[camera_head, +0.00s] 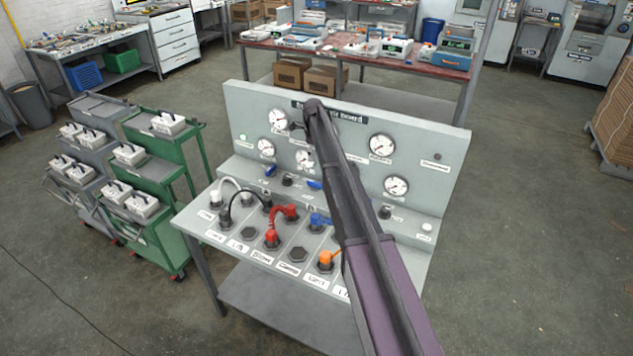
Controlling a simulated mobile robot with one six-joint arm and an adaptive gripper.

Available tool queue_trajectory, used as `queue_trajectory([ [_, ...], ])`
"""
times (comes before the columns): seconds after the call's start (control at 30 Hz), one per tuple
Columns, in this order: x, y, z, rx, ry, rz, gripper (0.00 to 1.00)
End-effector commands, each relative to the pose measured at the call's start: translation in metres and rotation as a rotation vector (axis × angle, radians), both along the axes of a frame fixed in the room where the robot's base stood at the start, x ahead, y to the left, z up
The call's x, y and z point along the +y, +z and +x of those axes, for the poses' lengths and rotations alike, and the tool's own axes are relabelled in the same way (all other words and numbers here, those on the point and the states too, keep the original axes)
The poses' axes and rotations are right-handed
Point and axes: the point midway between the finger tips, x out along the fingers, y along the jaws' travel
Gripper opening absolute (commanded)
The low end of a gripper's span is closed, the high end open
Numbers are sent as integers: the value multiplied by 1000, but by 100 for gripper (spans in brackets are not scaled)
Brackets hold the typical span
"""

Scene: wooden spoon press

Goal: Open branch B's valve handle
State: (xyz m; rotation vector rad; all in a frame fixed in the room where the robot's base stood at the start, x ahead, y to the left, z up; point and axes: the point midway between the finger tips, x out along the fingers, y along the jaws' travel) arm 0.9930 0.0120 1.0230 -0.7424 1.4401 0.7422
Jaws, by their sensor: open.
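A grey pneumatic-style board (450,190) stands upright at the back of a bench, with several round gauges on it. Two small blue handles show on the ledge below the gauges, a left blue handle (270,171) and a middle blue handle (315,184). The labels are too small to read, so I cannot tell which handle is branch B's. My arm runs from the bottom right up across the board and hides part of its middle and right. My gripper cannot be made out; it seems hidden behind my arm or the board's clutter.
Hose couplings stand on the bench's front: a red hose (279,222), a black hose (233,205) and an orange plug (326,260). Green carts (160,150) with white boxes stand at the left. Stacked cardboard (612,125) is at the right. The floor between is clear.

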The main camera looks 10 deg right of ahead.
Motion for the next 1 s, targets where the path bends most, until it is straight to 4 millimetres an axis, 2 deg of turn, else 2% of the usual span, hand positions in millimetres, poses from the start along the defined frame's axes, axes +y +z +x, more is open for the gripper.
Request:
queue_trajectory([
  [0.37, -4, -7, 0, 0, -4, 0, 63],
  [1.0, -6, -52, 0, 0, -5, 0, 63],
])
